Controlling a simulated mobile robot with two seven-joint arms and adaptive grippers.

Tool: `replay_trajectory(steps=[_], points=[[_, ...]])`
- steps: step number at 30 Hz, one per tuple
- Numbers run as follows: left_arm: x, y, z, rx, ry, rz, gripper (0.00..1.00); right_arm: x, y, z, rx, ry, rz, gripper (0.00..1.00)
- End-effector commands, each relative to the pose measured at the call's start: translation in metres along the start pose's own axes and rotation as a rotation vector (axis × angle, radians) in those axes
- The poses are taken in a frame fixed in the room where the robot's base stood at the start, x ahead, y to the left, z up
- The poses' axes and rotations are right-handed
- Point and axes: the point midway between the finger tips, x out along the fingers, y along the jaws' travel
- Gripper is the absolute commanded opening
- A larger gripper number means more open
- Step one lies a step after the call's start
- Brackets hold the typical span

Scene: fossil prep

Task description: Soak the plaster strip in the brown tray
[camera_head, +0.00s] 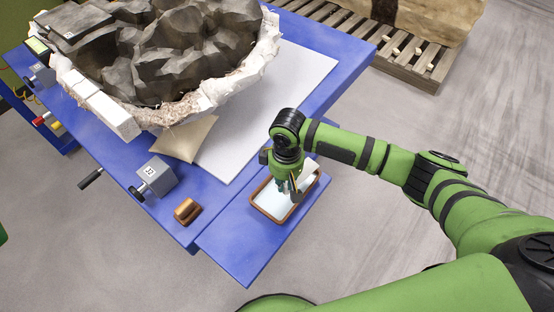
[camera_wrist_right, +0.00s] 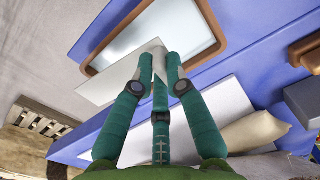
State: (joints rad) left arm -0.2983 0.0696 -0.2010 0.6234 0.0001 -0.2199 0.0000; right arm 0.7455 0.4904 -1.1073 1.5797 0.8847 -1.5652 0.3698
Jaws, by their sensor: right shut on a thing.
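The brown tray (camera_head: 264,213) sits on the blue table's low front part, with a pale, shiny surface inside; its rim also shows in the wrist view (camera_wrist_right: 213,24). My right gripper (camera_head: 291,190) points down over the tray. In the wrist view its teal fingers (camera_wrist_right: 160,62) are closed on the white plaster strip (camera_wrist_right: 112,84). The strip slants across the tray's rim, one end over the inside and the other outside; it also shows in the head view (camera_head: 309,172). I cannot tell whether it touches the liquid. My left gripper is out of view.
A large dark fossil (camera_head: 180,50) in a white plaster jacket fills the table's back left. A beige cushion (camera_head: 187,138), a grey vise block (camera_head: 155,176) and a small brown object (camera_head: 187,211) stand left of the tray. A wooden pallet (camera_head: 412,58) lies beyond the table.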

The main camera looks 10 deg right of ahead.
Motion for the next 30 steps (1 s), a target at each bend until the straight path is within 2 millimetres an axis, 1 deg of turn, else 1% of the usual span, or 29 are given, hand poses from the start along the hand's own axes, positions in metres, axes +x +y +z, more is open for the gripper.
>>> replay_trajectory(steps=[1,2,4,8,14,29,30], points=[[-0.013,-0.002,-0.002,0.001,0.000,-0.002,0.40,-0.011,0.000,-0.009,-0.041,0.000,0.005,0.00],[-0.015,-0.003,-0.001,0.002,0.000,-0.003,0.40,-0.011,0.000,-0.012,-0.062,-0.001,0.008,0.00],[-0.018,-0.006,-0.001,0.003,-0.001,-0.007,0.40,-0.012,0.001,-0.018,-0.098,0.000,0.013,0.00],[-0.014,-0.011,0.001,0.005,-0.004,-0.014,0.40,-0.007,0.002,-0.020,-0.120,0.000,0.016,0.00],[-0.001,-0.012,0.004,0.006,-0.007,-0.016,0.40,0.005,0.002,-0.020,-0.119,0.001,0.016,0.00],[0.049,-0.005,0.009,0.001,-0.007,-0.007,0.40,0.046,0.003,-0.020,-0.117,0.002,0.018,0.00],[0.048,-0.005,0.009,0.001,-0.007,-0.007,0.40,0.048,0.003,-0.020,-0.116,0.001,0.016,0.00]])
